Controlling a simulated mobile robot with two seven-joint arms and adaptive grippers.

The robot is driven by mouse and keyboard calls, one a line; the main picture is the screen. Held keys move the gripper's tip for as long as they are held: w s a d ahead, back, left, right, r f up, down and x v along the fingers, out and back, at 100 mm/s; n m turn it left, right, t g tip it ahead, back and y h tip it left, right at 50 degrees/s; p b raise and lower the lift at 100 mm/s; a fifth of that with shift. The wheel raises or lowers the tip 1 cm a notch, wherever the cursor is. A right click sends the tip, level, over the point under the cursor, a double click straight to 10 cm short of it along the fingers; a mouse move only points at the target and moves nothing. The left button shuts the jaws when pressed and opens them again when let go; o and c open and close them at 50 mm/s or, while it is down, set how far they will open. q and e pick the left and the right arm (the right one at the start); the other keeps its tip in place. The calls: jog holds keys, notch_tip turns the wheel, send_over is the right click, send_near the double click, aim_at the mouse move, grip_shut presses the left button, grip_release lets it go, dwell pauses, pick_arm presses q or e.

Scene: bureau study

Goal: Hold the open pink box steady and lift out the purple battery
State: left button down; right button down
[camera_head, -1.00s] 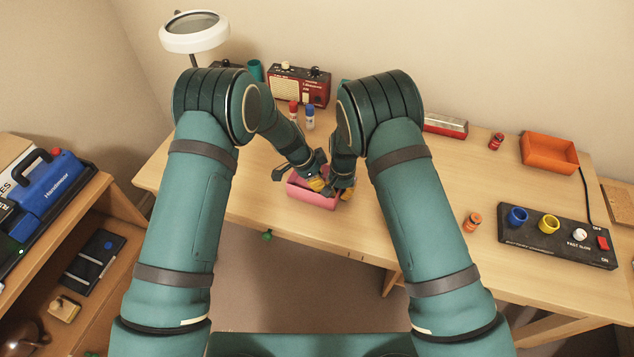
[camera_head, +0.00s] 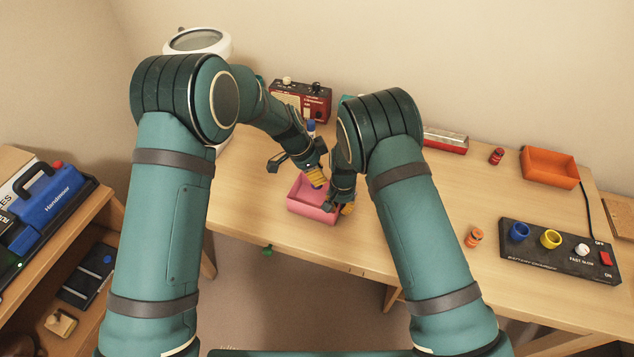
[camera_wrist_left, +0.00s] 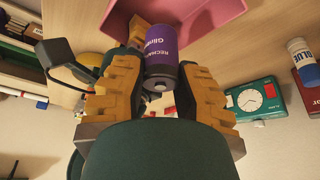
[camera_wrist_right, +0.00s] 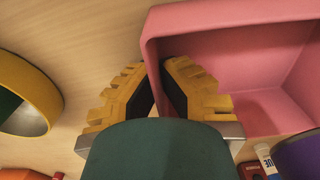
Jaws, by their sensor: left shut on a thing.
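The open pink box (camera_head: 312,213) sits near the front edge of the desk; it also shows in the right wrist view (camera_wrist_right: 235,50). My left gripper (camera_head: 316,179) is above the box, shut on the purple battery (camera_wrist_left: 162,52), whose labelled side and end face the left wrist camera. The battery is largely hidden in the head view, but part of it shows at the lower right of the right wrist view (camera_wrist_right: 302,156). My right gripper (camera_head: 342,207) is at the box's right side, with its fingers closed on either side of the wall.
A black charger (camera_head: 558,250) with blue and yellow cups lies at the right, with an orange-ended battery (camera_head: 475,238) left of it. An orange tray (camera_head: 550,167) is behind. A red radio-like device (camera_head: 302,100) stands at the back.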

pick_arm(q)
jog(key=shift+r, duration=0.5)
pick_arm(e)
jog(key=shift+d, duration=0.1)
jog(key=c, duration=1.1)
grip_release()
jog(key=shift+o, duration=0.2)
notch_tip(320, 180, up, 8)
